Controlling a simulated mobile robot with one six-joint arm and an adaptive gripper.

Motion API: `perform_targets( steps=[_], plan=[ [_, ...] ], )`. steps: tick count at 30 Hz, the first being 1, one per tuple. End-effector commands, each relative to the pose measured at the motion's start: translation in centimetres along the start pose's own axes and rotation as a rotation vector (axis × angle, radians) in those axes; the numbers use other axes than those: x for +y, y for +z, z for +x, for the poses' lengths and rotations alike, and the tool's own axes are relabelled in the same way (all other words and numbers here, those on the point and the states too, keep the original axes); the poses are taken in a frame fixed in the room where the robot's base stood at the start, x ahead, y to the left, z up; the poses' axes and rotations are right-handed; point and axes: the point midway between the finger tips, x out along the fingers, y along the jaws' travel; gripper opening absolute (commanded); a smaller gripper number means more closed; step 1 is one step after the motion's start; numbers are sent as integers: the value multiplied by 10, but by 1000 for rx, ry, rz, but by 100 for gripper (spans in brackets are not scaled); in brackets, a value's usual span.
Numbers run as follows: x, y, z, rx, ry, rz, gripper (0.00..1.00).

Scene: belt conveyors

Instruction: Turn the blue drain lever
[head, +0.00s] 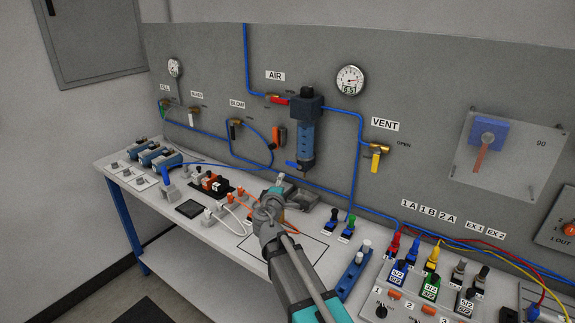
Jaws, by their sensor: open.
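The blue drain lever (292,164) sticks out to the left at the bottom of the blue filter bowl (306,140), under its dark head on the grey panel. My arm reaches up from the bottom of the picture. My gripper (279,184) is at its far end, over the bench, below and a little left of the lever. It looks apart from the lever and empty. The fingers are small and partly hidden by my own wrist, but they are open.
A red-handled AIR valve (279,99) sits above left of the filter, and a yellow-handled VENT valve (376,158) to its right. Blue hoses run along the panel. The bench (150,205) holds connectors, cables and, at right, several coloured valve blocks (430,287).

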Motion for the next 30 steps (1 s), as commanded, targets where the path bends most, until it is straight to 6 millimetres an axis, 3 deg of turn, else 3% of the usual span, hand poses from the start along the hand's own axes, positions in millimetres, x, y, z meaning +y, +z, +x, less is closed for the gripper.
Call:
perform_targets(
  steps=[11, 30],
  plan=[
    [0, -4, 12, 5, -1, 1, 60],
    [0, -6, 102, 5, -1, 2, 60]
  ],
)
